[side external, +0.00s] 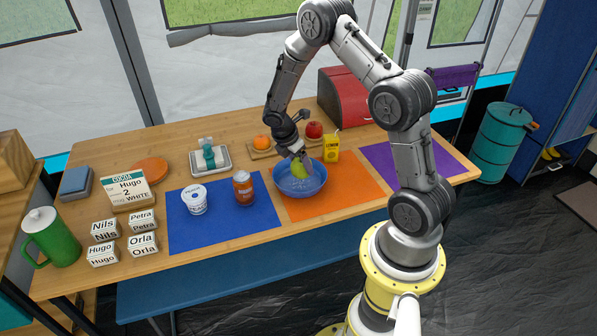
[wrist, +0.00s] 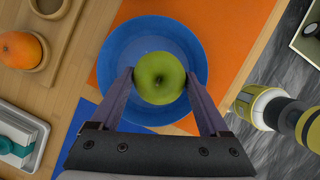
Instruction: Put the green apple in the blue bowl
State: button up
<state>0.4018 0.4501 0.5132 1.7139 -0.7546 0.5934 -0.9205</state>
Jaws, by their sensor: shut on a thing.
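The green apple (wrist: 160,78) is between the two fingers of my gripper (wrist: 160,80) in the wrist view, with a finger against each side. It also shows in the side view (side external: 299,168), with my gripper (side external: 298,158) above it. The blue bowl (side external: 302,189) stands on the orange mat. In the wrist view the bowl (wrist: 118,52) lies directly behind the apple, its rim all around it. In the side view the apple is at the bowl's opening. I cannot tell whether it touches the bowl's bottom.
A yellow lemon carton (side external: 331,148) stands close behind the bowl to the right. An orange jar (side external: 243,188) and a white tub (side external: 195,199) stand on the blue mat to the left. An orange (side external: 262,142) and a red apple (side external: 314,129) sit behind. The purple mat (side external: 385,158) shows free room.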

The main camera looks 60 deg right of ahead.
aim_at(299, 172)
jog(key=shift+w+d+f, duration=0.2)
jog(key=shift+w+f, duration=0.1)
jog(key=shift+f, duration=0.05)
jog(key=shift+w+f, duration=0.15)
jog(key=shift+f, duration=1.55)
jog(key=shift+f, duration=0.2)
jog(key=o, duration=1.3)
jog(key=s+a+r+m+t, duration=0.15)
jog(key=a+r, duration=0.25)
jog(key=r, duration=0.5)
jog(key=s+a+r+m+t+y, duration=0.1)
jog(key=a+r+m, duration=0.2)
jog(key=a+r, duration=0.35)
jog(key=s+a+r+m+t, duration=0.1)
jog(key=a+r+m, duration=0.15)
jog(key=r, duration=0.75)
jog(key=s+a+r+m+t+y, duration=0.1)
jog(key=s+a+r+m, duration=0.1)
jog(key=s, duration=0.3)
jog(key=s+a+r+m+t+y, duration=0.1)
jog(key=s+a+r+m, duration=0.1)
jog(key=s+a, duration=0.3)
jog(key=s+a+r+m+t+y, duration=0.1)
jog(key=s+a+r+m+t, duration=0.1)
jog(key=s+a, duration=0.2)
jog(key=shift+s+r+m, duration=0.2)
jog(key=shift+s+m, duration=0.1)
jog(key=shift+s, duration=0.2)
